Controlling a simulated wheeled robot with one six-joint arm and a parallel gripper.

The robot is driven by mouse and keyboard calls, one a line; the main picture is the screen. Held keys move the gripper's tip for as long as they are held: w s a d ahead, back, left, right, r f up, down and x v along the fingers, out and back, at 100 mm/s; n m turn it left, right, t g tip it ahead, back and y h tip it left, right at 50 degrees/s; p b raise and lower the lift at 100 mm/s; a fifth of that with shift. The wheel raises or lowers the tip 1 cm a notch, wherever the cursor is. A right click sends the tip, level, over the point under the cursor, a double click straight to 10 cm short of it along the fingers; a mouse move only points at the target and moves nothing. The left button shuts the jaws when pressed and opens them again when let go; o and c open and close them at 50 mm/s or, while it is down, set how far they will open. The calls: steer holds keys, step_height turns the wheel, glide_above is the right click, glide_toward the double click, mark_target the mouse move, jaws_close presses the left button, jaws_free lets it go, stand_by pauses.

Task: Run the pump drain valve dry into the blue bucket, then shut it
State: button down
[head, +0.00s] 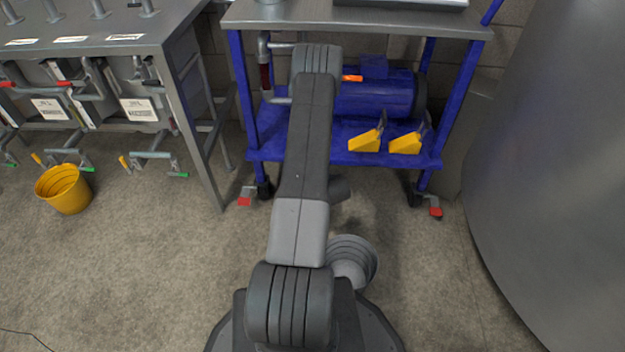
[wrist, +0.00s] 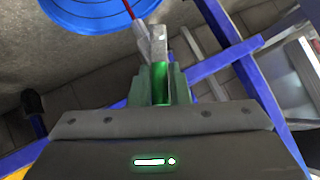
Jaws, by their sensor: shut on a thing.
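The blue pump (head: 378,97) sits on the lower shelf of a blue-framed cart in the head view. In the wrist view, my gripper (wrist: 162,82) is shut on the green handle (wrist: 160,74) of the drain valve, whose grey metal body (wrist: 155,45) lies just beyond the fingers. A thin red streak, which looks like running liquid, joins the valve to the blue bucket (wrist: 85,22) at the top left. Only part of the bucket shows, and its fill level cannot be told. My arm hides the gripper, valve and bucket in the head view.
Yellow wedges (head: 404,143) lie on the cart's lower shelf (head: 265,155). A yellow bucket (head: 64,190) stands on the floor by the grey bench (head: 110,42) at left. A large grey tank (head: 565,150) fills the right side. The floor at front left is mostly clear.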

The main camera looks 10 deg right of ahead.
steer(key=shift+w+a+r+n+g+h+b, duration=0.2)
steer(key=shift+a+n+g+h+b, duration=0.35)
steer(key=shift+h, duration=0.45)
steer(key=shift+a, duration=0.2)
steer(key=c, duration=1.4)
jaws_free()
steer(key=shift+t, duration=0.25)
steer(key=p+v, duration=0.3)
steer(key=v, duration=1.1)
steer(key=shift+w+a+r+p, duration=0.1)
steer(key=shift+w+p, duration=0.05)
steer(key=shift+p, duration=0.15)
steer(key=b+x, duration=0.3)
steer(key=x, duration=1)
steer(key=shift+w+f+b, duration=0.1)
steer(key=shift+f+b, duration=0.25)
steer(key=shift+f, duration=0.1)
